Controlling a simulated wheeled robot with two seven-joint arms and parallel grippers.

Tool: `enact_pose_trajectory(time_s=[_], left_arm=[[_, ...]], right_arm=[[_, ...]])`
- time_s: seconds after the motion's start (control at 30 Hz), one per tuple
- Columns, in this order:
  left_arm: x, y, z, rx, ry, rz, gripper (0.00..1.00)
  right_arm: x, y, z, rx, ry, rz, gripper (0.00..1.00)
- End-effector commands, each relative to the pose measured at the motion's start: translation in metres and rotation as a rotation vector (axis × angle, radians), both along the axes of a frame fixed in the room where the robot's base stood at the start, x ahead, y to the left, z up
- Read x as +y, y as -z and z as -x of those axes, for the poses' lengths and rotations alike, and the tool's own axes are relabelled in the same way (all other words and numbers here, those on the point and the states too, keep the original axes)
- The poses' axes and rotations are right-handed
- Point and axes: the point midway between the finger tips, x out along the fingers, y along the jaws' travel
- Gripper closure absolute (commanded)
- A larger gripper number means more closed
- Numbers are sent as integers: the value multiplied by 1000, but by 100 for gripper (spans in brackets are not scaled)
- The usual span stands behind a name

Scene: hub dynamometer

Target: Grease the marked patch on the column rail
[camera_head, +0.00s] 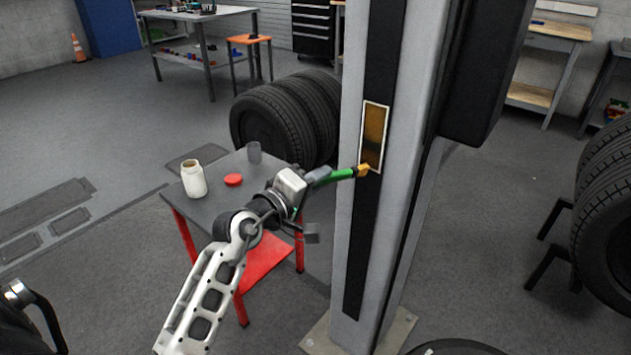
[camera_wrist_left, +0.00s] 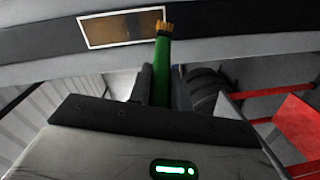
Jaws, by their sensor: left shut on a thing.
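The marked patch (camera_head: 374,132) is a brown-amber rectangle in a pale frame on the black rail (camera_head: 358,230) of the grey column. My left gripper (camera_head: 316,177) is shut on a green-handled brush (camera_head: 335,176), which points right toward the rail. Its tan bristles (camera_head: 363,170) are at the patch's lower end; I cannot tell whether they touch it. In the left wrist view the patch (camera_wrist_left: 122,29) lies to the left of the bristles (camera_wrist_left: 164,28), which overlap its right edge. An open white jar (camera_head: 193,180) stands on the small table, its contents unclear. My right gripper is not in view.
Floor at the left is mostly clear.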

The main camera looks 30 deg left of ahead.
Motion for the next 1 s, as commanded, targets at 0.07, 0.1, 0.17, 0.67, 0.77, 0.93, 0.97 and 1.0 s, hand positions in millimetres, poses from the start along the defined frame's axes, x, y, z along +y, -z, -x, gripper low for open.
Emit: enact_pose_trajectory(time_s=[0.07,0.1,0.17,0.67,0.77,0.93,0.97,1.0], left_arm=[[0,-1,-2,-1,0,0,100],[0,-1,-3,-1,0,0,100],[0,0,-4,-1,0,0,100],[0,-33,-2,-1,0,-2,100],[0,-38,-2,0,0,-1,100],[0,-40,-2,0,0,0,100],[0,-42,-2,-1,0,0,100],[0,-45,-2,-1,0,-1,100]], right_arm=[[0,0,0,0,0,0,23],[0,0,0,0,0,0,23],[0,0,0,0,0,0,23],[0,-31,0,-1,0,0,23],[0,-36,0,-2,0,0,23],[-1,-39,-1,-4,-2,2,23],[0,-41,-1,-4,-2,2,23],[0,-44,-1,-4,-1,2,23]])
